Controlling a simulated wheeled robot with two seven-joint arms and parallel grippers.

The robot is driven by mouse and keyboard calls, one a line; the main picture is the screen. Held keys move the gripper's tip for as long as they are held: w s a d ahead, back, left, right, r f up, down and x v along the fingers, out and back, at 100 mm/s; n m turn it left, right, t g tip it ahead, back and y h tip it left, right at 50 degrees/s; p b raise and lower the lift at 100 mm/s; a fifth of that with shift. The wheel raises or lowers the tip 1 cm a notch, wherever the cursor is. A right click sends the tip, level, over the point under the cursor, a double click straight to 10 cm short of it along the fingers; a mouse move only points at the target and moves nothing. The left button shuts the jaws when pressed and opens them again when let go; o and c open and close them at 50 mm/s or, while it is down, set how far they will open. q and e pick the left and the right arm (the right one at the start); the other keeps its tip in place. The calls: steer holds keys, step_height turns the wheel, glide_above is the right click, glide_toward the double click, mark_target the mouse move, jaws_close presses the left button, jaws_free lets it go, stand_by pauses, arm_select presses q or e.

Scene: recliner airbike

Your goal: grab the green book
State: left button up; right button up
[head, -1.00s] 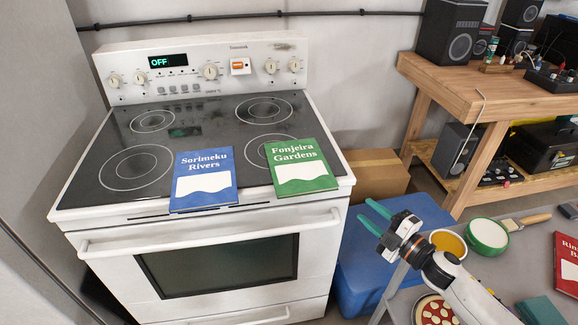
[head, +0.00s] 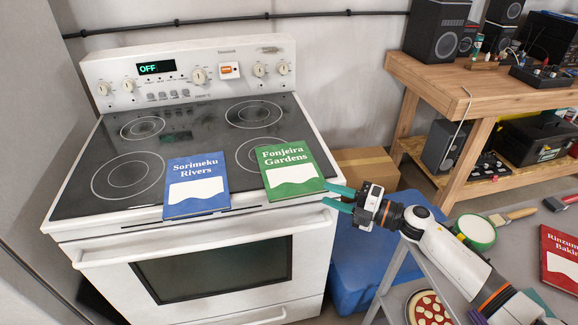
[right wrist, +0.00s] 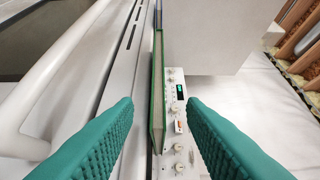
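The green book (head: 290,170), titled "Fonjeira Gardens", lies flat on the front right of the stove top, its right and front edges near the stove's edge. My right gripper (head: 328,197) is open just right of the book's lower right corner, with its teal fingers pointing at it. In the right wrist view the green book (right wrist: 157,90) shows edge-on as a thin strip between and beyond the two spread fingers (right wrist: 160,135). Nothing is between the fingertips, and I cannot tell whether they overlap the book's edge. My left gripper is not in view.
A blue book (head: 196,186) lies left of the green one on the stove (head: 120,235). The oven handle (head: 200,248) sticks out below the front edge. A blue box (head: 350,265) and a grey table (head: 520,245) with bowls and a red book (head: 560,258) are at right.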

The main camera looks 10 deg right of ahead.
mark_target(323, 191)
steer(key=x, duration=0.4)
steer(key=shift+w+f+p, duration=0.1)
steer(key=shift+w+p, duration=0.15)
steer(key=shift+p, duration=0.1)
steer(key=shift+d, duration=0.1)
jaws_close()
